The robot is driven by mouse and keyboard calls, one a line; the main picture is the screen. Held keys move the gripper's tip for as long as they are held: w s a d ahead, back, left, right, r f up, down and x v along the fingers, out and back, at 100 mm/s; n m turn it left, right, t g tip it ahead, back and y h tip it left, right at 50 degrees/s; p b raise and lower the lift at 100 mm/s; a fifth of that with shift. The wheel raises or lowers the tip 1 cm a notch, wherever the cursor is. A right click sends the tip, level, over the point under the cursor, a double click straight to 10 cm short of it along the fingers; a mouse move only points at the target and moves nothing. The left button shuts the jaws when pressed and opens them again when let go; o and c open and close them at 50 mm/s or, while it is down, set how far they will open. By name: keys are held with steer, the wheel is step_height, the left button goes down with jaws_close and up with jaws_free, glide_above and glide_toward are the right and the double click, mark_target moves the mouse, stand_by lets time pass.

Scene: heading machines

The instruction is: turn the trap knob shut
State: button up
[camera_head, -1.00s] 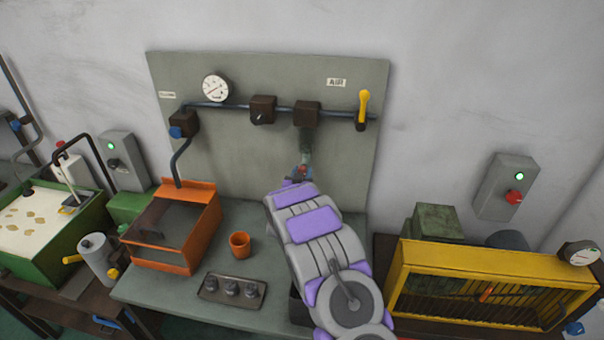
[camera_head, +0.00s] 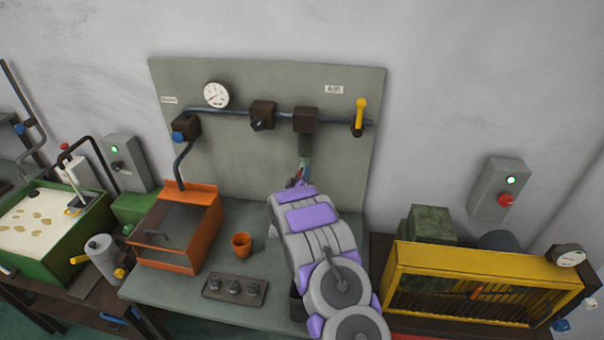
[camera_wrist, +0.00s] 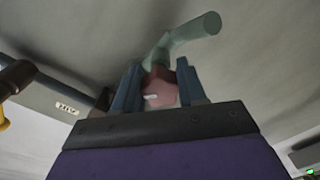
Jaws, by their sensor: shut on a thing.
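The trap knob is a small reddish piece (camera_wrist: 160,88) below a translucent greenish bowl and stem (camera_wrist: 185,36) in the wrist view. My gripper (camera_wrist: 157,92) is shut on the knob, with one blue-grey finger on each side of it. A pale mark shows on the knob's face. In the head view my gripper (camera_head: 299,180) reaches up under the trap bowl (camera_head: 305,147), which hangs from a dark brown block (camera_head: 306,120) on the air pipe. My purple and grey arm hides most of the knob there.
A yellow lever (camera_head: 360,113) stands upright at the pipe's right end. A pressure gauge (camera_head: 216,94) is on the panel. An orange tray (camera_head: 178,230), an orange cup (camera_head: 241,244) and a plate of dark fittings (camera_head: 234,289) lie on the bench, left of my arm. A yellow guard (camera_head: 480,262) stands right.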

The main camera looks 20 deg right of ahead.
steer(key=n+p, duration=0.2)
steer(key=n, duration=0.3)
steer(key=shift+a+r, duration=0.1)
steer(key=shift+r, duration=0.05)
steer(key=shift+n+p, duration=0.6)
steer(key=shift+n, duration=0.9)
steer(key=shift+f, duration=0.2)
steer(key=o, duration=1.1)
steer(key=shift+w, duration=0.1)
steer(key=shift+c, duration=0.2)
steer(key=shift+r, duration=0.1)
steer(key=shift+s+a, duration=0.1)
steer(key=shift+s, duration=0.1)
steer(key=b+v, duration=0.1)
steer(key=v, duration=1.6)
steer(key=shift+a, duration=0.2)
